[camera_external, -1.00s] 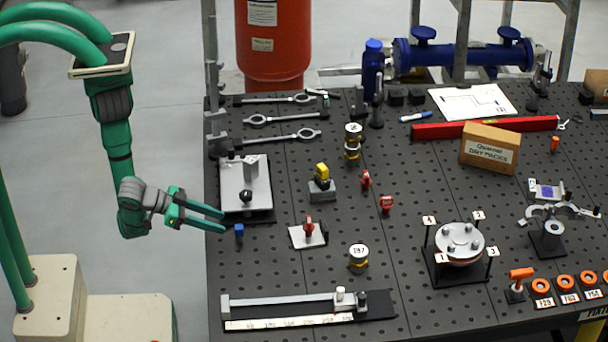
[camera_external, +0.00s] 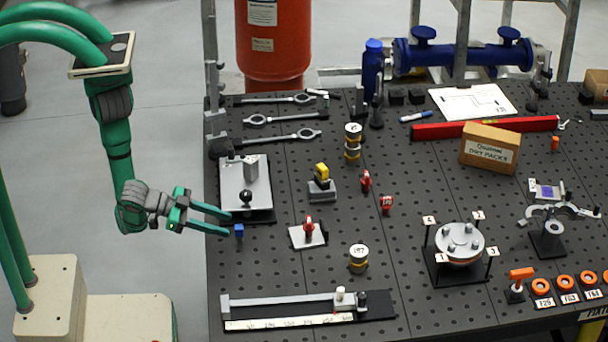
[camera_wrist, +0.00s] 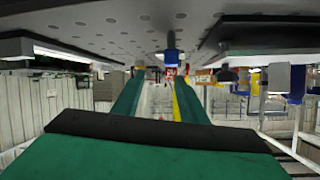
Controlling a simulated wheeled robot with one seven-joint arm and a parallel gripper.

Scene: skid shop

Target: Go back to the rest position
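My gripper (camera_external: 229,222) is at the left edge of the black perforated table (camera_external: 290,275), its two green fingers apart with nothing between them. The fingertips point right, just left of a small blue peg (camera_external: 239,231) standing on the table. In the wrist view my gripper (camera_wrist: 158,88) shows two green fingers with a gap between them. That view looks upside down, with the table surface (camera_wrist: 115,25) along the top and the blue peg (camera_wrist: 171,52) hanging ahead of the fingers.
A grey plate fixture (camera_external: 245,190) with a black knob stands just beyond the gripper. A slide rail with a scale (camera_external: 280,301) lies at the table's front left. A small plate with a red part (camera_external: 308,232) is to the right.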

